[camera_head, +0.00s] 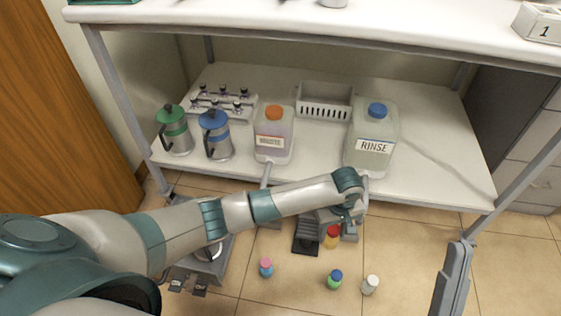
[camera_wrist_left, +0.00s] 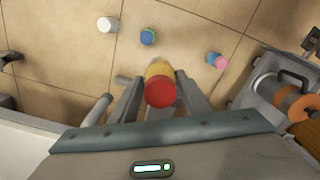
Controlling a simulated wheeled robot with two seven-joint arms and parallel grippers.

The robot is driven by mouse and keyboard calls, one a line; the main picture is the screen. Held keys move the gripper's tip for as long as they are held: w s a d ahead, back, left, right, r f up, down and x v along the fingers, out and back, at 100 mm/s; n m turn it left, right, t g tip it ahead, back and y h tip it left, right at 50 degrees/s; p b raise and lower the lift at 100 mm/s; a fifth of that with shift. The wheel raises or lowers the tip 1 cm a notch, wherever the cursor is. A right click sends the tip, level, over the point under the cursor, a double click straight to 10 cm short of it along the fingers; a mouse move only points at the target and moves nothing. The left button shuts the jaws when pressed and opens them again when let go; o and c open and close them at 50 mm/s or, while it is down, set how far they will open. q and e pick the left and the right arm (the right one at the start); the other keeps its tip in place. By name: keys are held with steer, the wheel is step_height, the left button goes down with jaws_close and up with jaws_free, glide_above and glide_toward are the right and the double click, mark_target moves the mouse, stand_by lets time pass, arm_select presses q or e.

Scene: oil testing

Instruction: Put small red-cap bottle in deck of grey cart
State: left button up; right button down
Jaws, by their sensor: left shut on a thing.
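The small red-cap bottle (camera_head: 331,239) has a yellow body and is between the fingers of my left gripper (camera_head: 333,232), in front of the shelf unit. In the left wrist view its red cap (camera_wrist_left: 160,91) faces the camera and the two fingers of my left gripper (camera_wrist_left: 160,84) close on its sides. A grey-framed unit with a pale lower deck (camera_head: 425,165) stands behind the gripper; I cannot tell whether it is the grey cart. A grey part at the lower right looks like my right gripper (camera_head: 454,278); its fingertips are not clear.
Pink-cap (camera_head: 266,267), blue-cap (camera_head: 335,279) and white-cap (camera_head: 370,285) bottles stand on the tiles. The deck holds an orange-cap jug (camera_head: 274,138), a RINSE jug (camera_head: 372,140), two pitchers (camera_head: 217,136) and a slotted bin (camera_head: 324,102). The deck's right side is clear.

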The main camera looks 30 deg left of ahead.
arm_select(q)
steer(key=w+a+r+m, duration=0.3)
steer(key=w+r, duration=0.1)
steer(key=r, duration=0.7)
steer(key=s+a+r+m, duration=0.2)
steer(key=a+r, duration=0.2)
steer(key=r, duration=0.6)
steer(key=s+a+r+m, duration=0.2)
steer(key=a+r, duration=0.3)
steer(key=r, duration=0.6)
steer(key=shift+a+r+m, duration=0.2)
steer(key=shift+m, duration=0.5)
steer(key=shift+s, duration=0.1)
